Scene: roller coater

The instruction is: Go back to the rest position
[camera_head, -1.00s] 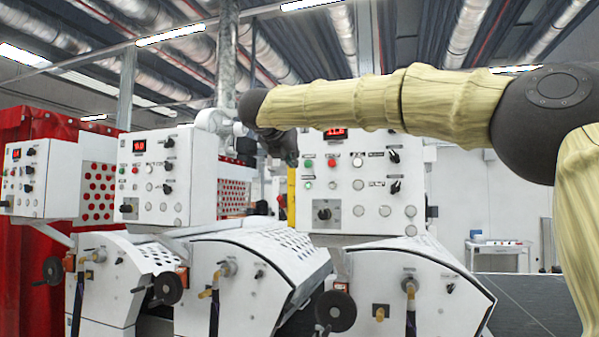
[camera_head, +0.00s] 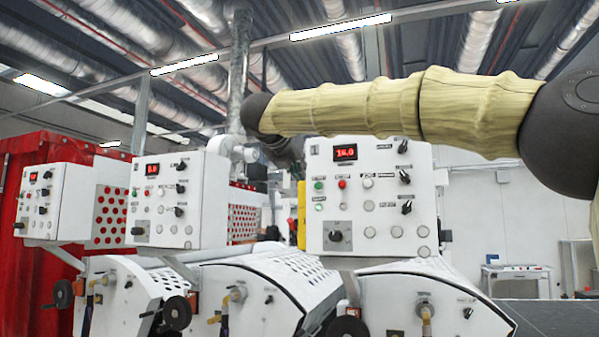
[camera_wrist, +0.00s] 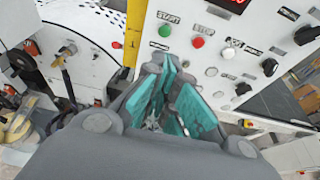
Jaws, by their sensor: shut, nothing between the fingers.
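My arm, in a pale yellow sleeve, reaches from the right across the upper part of the head view. Its dark end hangs in front of the gap beside the nearest control panel (camera_head: 375,222). My gripper (camera_wrist: 176,92) shows in the wrist view with teal finger pads, shut and holding nothing. In the wrist view it points towards the same white panel (camera_wrist: 212,68), whose green and red buttons and dark knobs lie just beyond the fingers. Its fingertips seem clear of the panel, but the exact distance cannot be told. In the head view my fingers are mostly hidden.
Two more control panels (camera_head: 172,205) and (camera_head: 62,205) stand to the left, above white sloped machine housings (camera_head: 265,290) with handwheels. A yellow post (camera_wrist: 135,35) rises close to my gripper. A small table (camera_head: 515,270) stands at the back right.

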